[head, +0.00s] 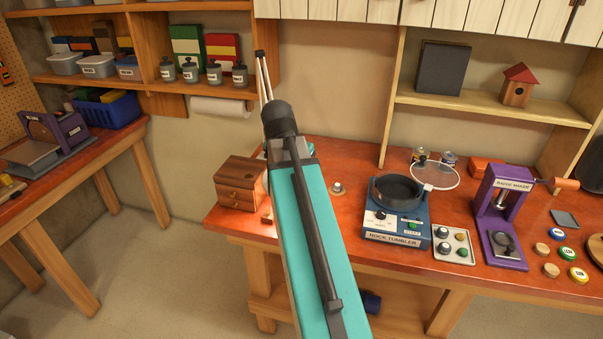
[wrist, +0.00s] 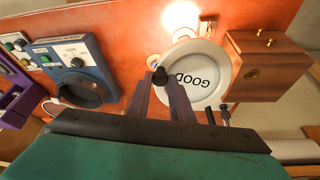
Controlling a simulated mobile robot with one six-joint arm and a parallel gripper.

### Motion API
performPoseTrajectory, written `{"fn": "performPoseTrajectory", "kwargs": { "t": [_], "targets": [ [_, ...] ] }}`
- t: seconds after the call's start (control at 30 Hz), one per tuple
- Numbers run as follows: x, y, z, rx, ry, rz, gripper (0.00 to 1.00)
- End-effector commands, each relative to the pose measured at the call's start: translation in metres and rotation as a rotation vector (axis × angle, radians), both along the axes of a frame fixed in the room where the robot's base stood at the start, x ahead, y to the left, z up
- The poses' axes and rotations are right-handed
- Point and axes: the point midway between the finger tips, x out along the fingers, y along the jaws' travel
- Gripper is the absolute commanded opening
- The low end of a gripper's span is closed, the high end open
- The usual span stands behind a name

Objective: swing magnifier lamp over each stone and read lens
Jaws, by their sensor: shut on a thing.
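The magnifier lamp's round white head (wrist: 222,62) is in the wrist view, with the word GOOD showing in its lens. A bright glow lies on the red bench beyond it. My gripper (wrist: 161,80) is shut on a dark knob or handle at the lamp head's left edge. In the head view my teal arm hides the gripper and the lamp head. Whatever lies under the lens is hidden.
A wooden drawer box (head: 240,183) stands close to the lamp head. The blue rock tumbler (head: 396,228) with its dark bowl stands to the right, beside the tray. A purple badge maker (head: 503,215) is farther right.

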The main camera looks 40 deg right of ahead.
Motion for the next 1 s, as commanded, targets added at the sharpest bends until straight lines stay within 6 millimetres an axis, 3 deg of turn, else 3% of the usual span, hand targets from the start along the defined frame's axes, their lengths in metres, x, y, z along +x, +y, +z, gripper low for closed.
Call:
{"fn": "performPoseTrajectory", "kwargs": {
  "t": [0.3, 0.33, 0.43, 1.0],
  "targets": [
    [-0.0030, -0.0085, 0.0006, -0.002, -0.003, -0.014, 0.00],
    [-0.0032, -0.0088, 0.0006, -0.002, -0.003, -0.014, 0.25],
    [-0.0036, -0.0094, 0.0007, -0.001, -0.003, -0.015, 0.38],
    [-0.0047, -0.0058, 0.0086, -0.001, -0.003, -0.013, 0.38]
  ]
}}
